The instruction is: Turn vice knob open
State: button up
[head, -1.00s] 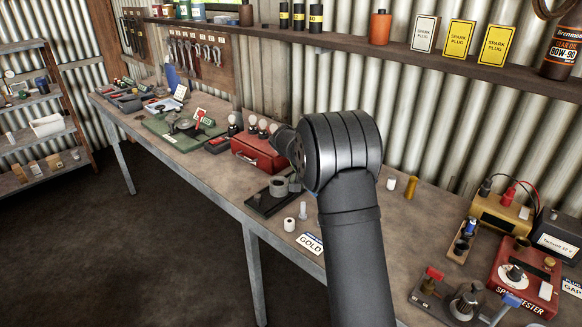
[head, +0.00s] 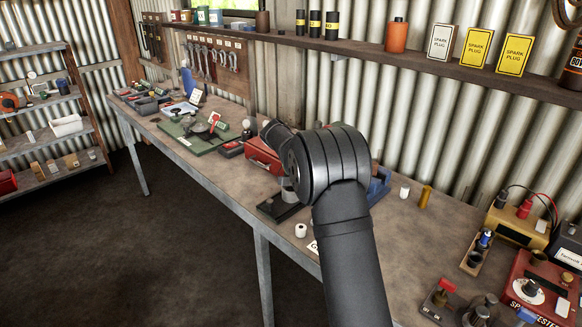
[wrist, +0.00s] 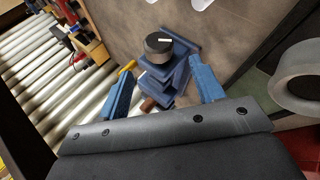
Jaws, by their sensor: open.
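The blue vice (wrist: 168,80) stands on the bench and shows in the middle of the wrist view. A round black knob (wrist: 158,44) with a white mark on its face sits at its upper end. In the head view the vice (head: 379,187) is partly hidden behind my arm. My gripper (wrist: 162,67) has its two blue fingers spread apart, one on each side of the vice in the picture. It is open and holds nothing. Whether either finger touches the vice or knob cannot be told. The gripper is hidden in the head view.
A red toolbox (head: 262,156) and a dark stand (head: 279,208) lie left of my arm. A white roll (head: 405,190) and a yellow cylinder (head: 425,196) stand right of the vice. A shelf (head: 440,70) runs along the corrugated wall above the bench.

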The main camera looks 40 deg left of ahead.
jog(key=shift+s+a+r, duration=0.6)
jog(key=shift+s+a, duration=0.15)
jog(key=shift+a, duration=0.85)
jog(key=shift+s+a+r, duration=0.55)
jog(key=shift+s+a, duration=0.15)
jog(key=shift+a, duration=0.95)
jog(key=shift+s+a+r, duration=0.6)
jog(key=shift+s+a, duration=0.15)
jog(key=shift+a, duration=0.85)
jog(key=d+r+m+y, duration=0.3)
jog(key=d+r+y, duration=0.15)
jog(key=d, duration=0.45)
jog(key=d+r+m+y, duration=0.2)
jog(key=d+r+y, duration=0.25)
jog(key=d, duration=0.35)
jog(key=shift+g, duration=0.3)
jog(key=x, duration=1.8)
jog(key=shift+w+d+f, duration=0.2)
jog(key=shift+w+d, duration=0.05)
jog(key=shift+w, duration=0.05)
jog(key=c, duration=1)
